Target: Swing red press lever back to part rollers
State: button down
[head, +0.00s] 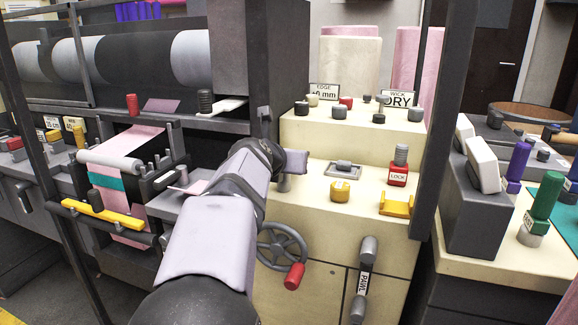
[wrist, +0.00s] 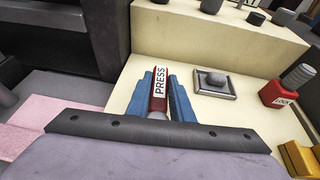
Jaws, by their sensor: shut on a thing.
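The red press lever (wrist: 157,88) carries a white label reading PRESS and stands between the two blue fingers of my gripper (wrist: 160,84) in the wrist view. The fingers are shut on it, one on each side. Its lower end is hidden behind the dark bar of my gripper. In the head view my arm reaches over the cream console and hides the lever and the fingertips. The upper white roller (head: 110,158), with pink felt (head: 131,141) passing around it, sits to the left of my arm. Whether the rollers touch cannot be told.
Right of the lever are a square grey button (wrist: 213,84), a red LOCK block (head: 397,176) and a yellow bracket (head: 396,205). A raised cream step (head: 345,131) with several knobs stands behind. A dark handwheel (head: 281,248) is below, and a dark post (head: 446,110) rises at the right.

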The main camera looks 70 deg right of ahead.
jog(key=shift+r, duration=0.15)
jog(key=c, duration=1.6)
grip_release()
jog(key=shift+o, duration=0.2)
jog(key=shift+p+v, duration=0.6)
jog(key=shift+v, duration=3.05)
